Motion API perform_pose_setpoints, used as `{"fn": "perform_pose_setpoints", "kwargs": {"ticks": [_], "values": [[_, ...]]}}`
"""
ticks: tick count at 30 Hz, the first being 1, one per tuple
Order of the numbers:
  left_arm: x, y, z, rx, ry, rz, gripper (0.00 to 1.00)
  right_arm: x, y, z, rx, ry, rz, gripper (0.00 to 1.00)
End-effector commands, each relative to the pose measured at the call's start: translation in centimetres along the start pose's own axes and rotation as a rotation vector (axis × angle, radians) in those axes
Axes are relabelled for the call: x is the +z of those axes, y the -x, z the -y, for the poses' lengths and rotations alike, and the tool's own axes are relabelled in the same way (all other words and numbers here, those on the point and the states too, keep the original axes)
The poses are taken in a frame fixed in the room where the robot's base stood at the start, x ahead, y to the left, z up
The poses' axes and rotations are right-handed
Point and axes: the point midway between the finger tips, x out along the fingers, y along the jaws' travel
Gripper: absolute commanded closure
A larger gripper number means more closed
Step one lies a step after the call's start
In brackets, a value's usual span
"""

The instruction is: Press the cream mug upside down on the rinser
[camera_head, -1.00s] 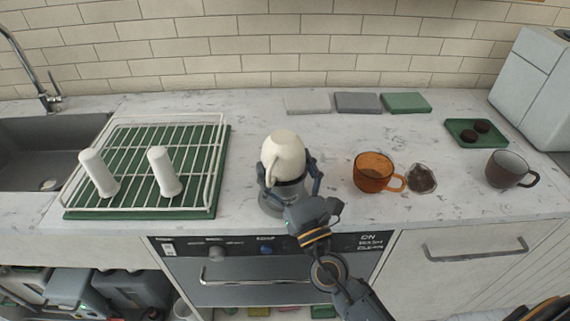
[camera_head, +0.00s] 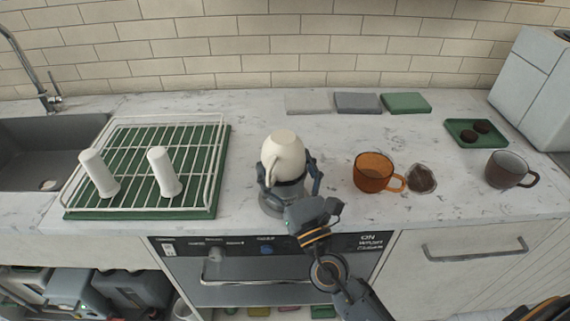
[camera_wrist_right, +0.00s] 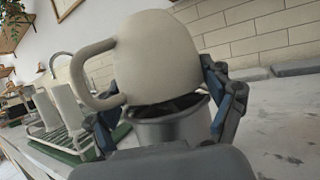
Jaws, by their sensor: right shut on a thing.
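The cream mug (camera_head: 283,156) is upside down over the round grey rinser (camera_head: 272,208) on the counter. Its base faces up and its handle points toward the front. In the right wrist view the cream mug (camera_wrist_right: 158,60) looks slightly tilted above the metal rinser (camera_wrist_right: 172,128); a dark gap shows under its rim. My right gripper (camera_head: 289,176) reaches in from the front, with one finger on each side of the mug. The fingers also show in the right wrist view (camera_wrist_right: 165,108), shut on the mug near its rim. My left gripper is not in view.
A wire rack on a green tray (camera_head: 222,195) with two white cylinders (camera_head: 164,172) stands left. An amber mug (camera_head: 374,174), a small glass of dark contents (camera_head: 422,179) and a grey-brown mug (camera_head: 506,170) stand right. Folded cloths (camera_head: 357,103) lie behind. A sink (camera_head: 40,150) is far left.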

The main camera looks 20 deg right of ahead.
Motion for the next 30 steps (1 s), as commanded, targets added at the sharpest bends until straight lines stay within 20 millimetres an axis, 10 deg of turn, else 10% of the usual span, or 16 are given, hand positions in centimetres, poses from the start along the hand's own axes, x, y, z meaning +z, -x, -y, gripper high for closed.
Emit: {"fn": "perform_pose_setpoints", "kwargs": {"ticks": [30], "values": [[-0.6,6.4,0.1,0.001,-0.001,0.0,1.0,6.6,-2.7,0.0,-0.001,0.0,0.002,0.64]]}}
